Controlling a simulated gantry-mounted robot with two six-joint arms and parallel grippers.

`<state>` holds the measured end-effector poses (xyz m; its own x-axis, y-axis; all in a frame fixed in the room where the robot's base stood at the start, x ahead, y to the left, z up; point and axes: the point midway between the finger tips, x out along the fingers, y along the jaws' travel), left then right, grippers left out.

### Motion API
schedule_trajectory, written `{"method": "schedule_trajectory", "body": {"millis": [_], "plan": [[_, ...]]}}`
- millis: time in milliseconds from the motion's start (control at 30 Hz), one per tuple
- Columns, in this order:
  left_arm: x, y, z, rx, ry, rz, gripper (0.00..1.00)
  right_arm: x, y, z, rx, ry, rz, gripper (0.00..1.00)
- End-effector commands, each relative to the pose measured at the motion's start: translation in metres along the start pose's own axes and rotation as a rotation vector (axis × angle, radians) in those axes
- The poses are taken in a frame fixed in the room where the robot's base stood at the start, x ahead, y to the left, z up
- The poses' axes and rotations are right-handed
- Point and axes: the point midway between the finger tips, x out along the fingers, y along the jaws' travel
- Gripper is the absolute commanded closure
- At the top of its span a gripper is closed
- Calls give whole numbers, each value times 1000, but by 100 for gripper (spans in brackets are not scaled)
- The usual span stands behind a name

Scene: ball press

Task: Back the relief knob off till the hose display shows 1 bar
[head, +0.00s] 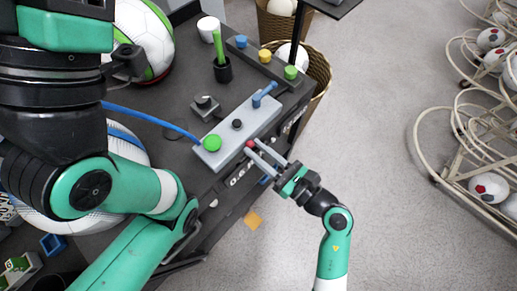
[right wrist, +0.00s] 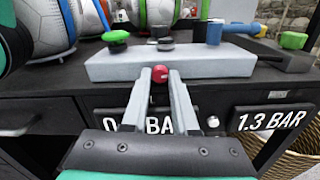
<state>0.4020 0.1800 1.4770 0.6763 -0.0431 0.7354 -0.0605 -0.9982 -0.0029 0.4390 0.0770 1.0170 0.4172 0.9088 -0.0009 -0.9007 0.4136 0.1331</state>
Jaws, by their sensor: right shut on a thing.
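The small red knob (head: 249,144) sits on the front edge of the grey press block (head: 226,145). My right gripper (head: 254,149) reaches it from the front and is shut on it; the red knob also shows between its fingertips in the right wrist view (right wrist: 160,75). Two displays are on the bench front below the block. The right display (right wrist: 268,121) reads 1.3 BAR. The left display (right wrist: 110,123) starts with 0 and ends in BAR; my fingers hide its middle. I cannot tell which is the hose display. My left gripper is not in view.
The block carries a green button (head: 212,143), a black knob (head: 237,124) and a blue lever (head: 264,95). A blue hose (head: 150,115) runs to its left end. Balls lie on the bench behind. The floor to the right is clear up to a ball rack (head: 435,150).

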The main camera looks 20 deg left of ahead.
Motion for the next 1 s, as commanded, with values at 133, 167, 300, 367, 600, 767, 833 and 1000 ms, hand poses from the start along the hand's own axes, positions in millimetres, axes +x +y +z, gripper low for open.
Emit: {"method": "schedule_trajectory", "body": {"millis": [133, 167, 300, 367, 600, 767, 833, 1000], "plan": [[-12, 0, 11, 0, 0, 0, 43, 0, 0, -4, -205, -3, 1, 100], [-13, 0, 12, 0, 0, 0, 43, 0, 0, -3, -238, -3, 1, 100], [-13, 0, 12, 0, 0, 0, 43, 0, 0, 0, -298, -1, 0, 100], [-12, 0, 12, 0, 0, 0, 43, 0, 0, 0, -297, -1, 0, 100], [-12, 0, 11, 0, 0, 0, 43, 0, 0, 0, -294, -1, 0, 55], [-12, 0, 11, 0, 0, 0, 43, 0, 0, 0, -293, -1, 0, 43], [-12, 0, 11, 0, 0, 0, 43, 0, 0, 0, -293, -1, 0, 43], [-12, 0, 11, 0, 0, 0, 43, -3, 0, 0, -292, -1, -1, 43]]}}
